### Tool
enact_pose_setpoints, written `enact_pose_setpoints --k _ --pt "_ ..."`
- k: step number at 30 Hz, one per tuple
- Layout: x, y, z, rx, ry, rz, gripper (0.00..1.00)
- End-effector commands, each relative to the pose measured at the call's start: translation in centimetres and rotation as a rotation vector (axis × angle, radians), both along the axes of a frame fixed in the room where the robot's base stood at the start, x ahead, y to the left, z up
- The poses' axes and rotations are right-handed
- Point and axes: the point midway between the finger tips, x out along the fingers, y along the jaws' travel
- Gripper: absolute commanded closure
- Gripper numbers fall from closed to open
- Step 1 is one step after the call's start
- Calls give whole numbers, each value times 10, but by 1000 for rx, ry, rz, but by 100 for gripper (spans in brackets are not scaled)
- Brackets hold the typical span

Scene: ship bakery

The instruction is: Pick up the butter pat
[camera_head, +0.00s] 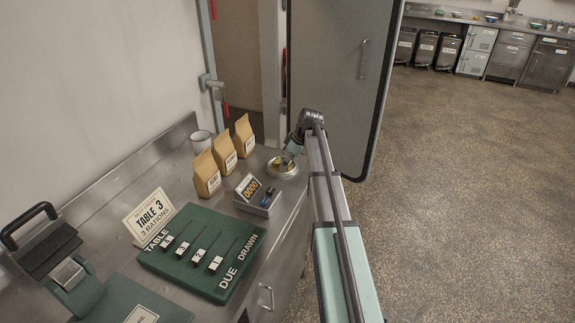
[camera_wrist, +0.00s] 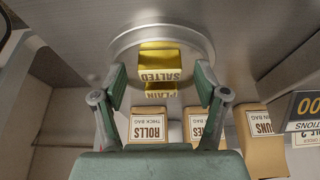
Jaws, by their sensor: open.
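Two yellow butter pats sit in a round metal dish (camera_wrist: 122,45) in the wrist view. One pat, marked SALTED (camera_wrist: 160,61), is farther from my gripper's base; the one marked PLAIN (camera_wrist: 160,88) is nearer and partly covered. In the head view the dish (camera_head: 283,174) stands at the counter's far right end, with a bit of yellow showing beside my gripper (camera_head: 290,157). My gripper (camera_wrist: 161,72) is open, with one finger on each side of the pats and a gap to both. Whether the fingertips are level with the pats is hard to tell.
Paper bags (camera_head: 225,151) stand left of the dish, and their labels show in the wrist view, including ROLLS (camera_wrist: 147,129). A grey door (camera_head: 335,80) stands behind.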

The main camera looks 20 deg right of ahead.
Motion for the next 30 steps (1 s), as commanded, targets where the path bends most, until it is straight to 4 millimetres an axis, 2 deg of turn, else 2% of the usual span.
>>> enact_pose_setpoints --k 2,3,5,6,7,23,26,30 --pt "0 0 0 0 0 0 27" --pt "0 0 0 0 0 0 34" --pt "0 0 0 0 0 0 55" --pt "0 0 0 0 0 0 70" --pt "0 0 0 0 0 0 78" --pt "0 0 4 0 0 0 78" --pt "0 0 10 1 1 0 78" --pt "1 0 28 -1 -2 0 78"
